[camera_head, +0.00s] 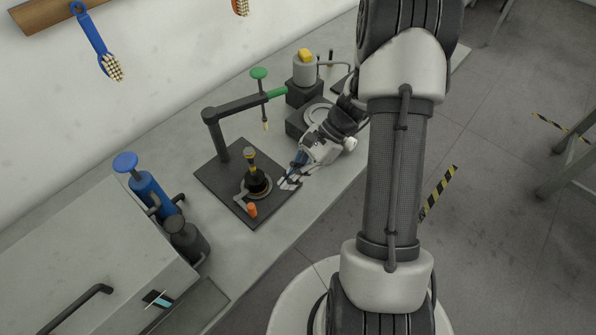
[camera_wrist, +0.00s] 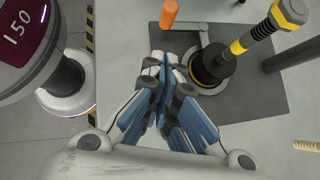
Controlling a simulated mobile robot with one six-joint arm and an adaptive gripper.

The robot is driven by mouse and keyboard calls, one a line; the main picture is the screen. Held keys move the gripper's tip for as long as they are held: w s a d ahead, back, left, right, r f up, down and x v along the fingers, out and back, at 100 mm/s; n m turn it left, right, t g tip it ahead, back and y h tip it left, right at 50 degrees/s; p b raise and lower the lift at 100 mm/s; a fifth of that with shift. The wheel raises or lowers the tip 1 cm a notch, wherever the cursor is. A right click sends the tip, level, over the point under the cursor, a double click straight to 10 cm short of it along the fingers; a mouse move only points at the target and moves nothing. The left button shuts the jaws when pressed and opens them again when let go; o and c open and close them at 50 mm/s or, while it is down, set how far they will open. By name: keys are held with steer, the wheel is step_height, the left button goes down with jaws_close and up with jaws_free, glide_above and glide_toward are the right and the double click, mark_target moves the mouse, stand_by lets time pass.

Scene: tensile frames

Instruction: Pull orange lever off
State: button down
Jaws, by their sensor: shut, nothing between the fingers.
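The orange lever knob (camera_head: 252,210) stands at the front corner of a dark base plate (camera_head: 219,177), on a grey arm that curves around a black round fixture (camera_head: 257,181). In the wrist view the orange knob (camera_wrist: 169,14) is at the top, on the end of the grey lever arm (camera_wrist: 188,26). My gripper (camera_head: 288,184) is low beside the right edge of the plate, apart from the orange knob. In the wrist view my gripper (camera_wrist: 163,60) has its fingers together, empty, with the knob beyond the tips.
A yellow-banded black post (camera_head: 250,158) rises from the fixture. A dark stand with a green handle (camera_head: 259,73) overhangs the plate. A blue pump-like cylinder (camera_head: 147,187) and a grey box (camera_head: 90,250) are at left. The bench's front edge is close to my gripper.

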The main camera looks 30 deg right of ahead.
steer(key=b+x, duration=0.1)
steer(key=x, duration=0.3)
steer(key=shift+f, duration=0.1)
steer(key=shift+a+b, duration=0.45)
steer(key=shift+a, duration=1.5)
steer(key=shift+s, duration=0.1)
